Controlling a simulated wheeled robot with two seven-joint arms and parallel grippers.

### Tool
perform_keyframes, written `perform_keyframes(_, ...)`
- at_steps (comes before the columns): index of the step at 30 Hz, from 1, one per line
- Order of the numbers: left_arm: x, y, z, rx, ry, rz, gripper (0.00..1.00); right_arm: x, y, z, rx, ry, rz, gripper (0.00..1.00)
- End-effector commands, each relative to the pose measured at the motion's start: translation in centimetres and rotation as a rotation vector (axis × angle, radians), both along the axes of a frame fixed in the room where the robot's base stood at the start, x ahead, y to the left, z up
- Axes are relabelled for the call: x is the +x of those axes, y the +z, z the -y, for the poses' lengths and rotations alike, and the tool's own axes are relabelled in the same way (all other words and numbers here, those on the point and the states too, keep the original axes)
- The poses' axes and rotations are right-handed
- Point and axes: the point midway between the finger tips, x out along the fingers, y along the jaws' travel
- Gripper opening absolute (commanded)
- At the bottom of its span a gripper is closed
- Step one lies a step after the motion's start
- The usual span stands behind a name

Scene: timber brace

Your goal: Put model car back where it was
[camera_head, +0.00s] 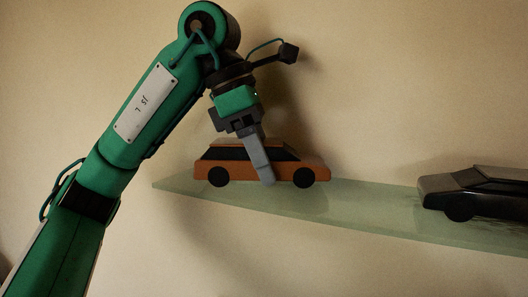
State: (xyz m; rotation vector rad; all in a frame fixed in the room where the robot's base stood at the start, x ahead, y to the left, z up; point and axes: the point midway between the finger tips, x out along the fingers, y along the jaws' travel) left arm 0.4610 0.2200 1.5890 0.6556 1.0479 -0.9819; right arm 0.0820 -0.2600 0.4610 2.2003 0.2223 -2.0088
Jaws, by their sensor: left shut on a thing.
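An orange model car (213,171) with dark windows and black wheels is on the left part of a pale green glass shelf (355,205), side-on to me. Its wheels look level with the shelf top; whether they bear on it is hard to tell. My left gripper (267,182) reaches down from above and is shut on the orange car at its middle. The near finger covers part of the car's side; the far finger is hidden behind the car. My right gripper is not in view.
A black model car (475,192) stands on the right part of the shelf, cut off by the picture edge. The shelf between the two cars is bare. A plain beige wall (400,80) is close behind.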

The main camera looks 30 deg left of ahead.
Motion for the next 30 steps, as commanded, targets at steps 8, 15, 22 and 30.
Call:
perform_keyframes(8,0.06,-0.09,0.01,-0.001,-0.001,0.002,0.31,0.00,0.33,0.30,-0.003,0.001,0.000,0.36)
perform_keyframes(15,0.07,-0.45,0.01,-0.001,-0.001,0.001,0.73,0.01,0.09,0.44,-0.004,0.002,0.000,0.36)
perform_keyframes(22,0.07,-0.44,0.01,-0.001,-0.001,0.001,0.85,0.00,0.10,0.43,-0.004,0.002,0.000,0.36)
perform_keyframes(30,0.00,0.39,-0.15,-0.001,0.000,0.003,0.85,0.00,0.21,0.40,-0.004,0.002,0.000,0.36)
